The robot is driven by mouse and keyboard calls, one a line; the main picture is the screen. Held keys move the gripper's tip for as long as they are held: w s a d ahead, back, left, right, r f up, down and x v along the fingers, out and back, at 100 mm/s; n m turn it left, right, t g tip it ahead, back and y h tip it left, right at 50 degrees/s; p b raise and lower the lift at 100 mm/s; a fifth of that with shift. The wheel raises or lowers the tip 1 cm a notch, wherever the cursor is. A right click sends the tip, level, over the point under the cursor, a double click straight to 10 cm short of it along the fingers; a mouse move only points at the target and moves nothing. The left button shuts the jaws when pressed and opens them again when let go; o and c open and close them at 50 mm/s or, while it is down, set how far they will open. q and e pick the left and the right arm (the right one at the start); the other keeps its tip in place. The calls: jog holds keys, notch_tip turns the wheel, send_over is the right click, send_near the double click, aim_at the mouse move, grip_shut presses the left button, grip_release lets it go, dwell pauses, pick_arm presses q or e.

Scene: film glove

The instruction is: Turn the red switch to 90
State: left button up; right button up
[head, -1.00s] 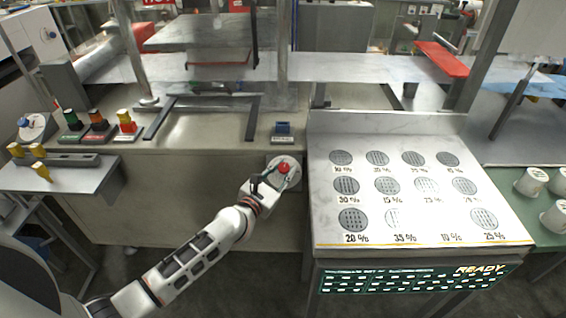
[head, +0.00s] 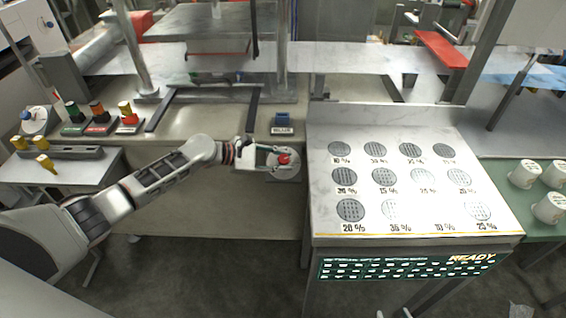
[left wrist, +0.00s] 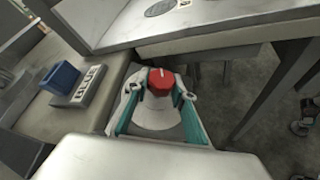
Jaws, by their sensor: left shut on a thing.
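The red switch (head: 284,159) is a red knob on a round pale base plate (head: 290,174), on the bench front left of the slanted panel. It also shows in the left wrist view (left wrist: 161,80), with a small white mark on its top, above the pale plate (left wrist: 158,118). My left gripper (head: 280,159) reaches in from the left and is shut on the red switch. In the left wrist view its two teal-sided fingers (left wrist: 160,92) sit on either side of the knob. Any angle numbers on the plate are too small to read. My right gripper is not in view.
A slanted metal panel (head: 400,222) with round grilles and a READY display (head: 408,266) stands just right of the switch. A blue switch (head: 282,119) sits on the bench behind it, also seen in the left wrist view (left wrist: 60,78). Coloured switches (head: 100,115) stand at left.

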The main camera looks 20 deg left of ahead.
pick_arm(q)
jog(key=shift+w+m+g+b, duration=0.1)
jog(key=shift+m+g+b, duration=0.3)
jog(key=shift+m+g, duration=1.2)
jog(key=shift+g, duration=0.1)
jog(key=o, duration=1.1)
jog(key=shift+a+r, duration=0.15)
jog(key=shift+a, duration=0.05)
jog(key=v, duration=1.1)
jog(key=shift+a+r, duration=0.15)
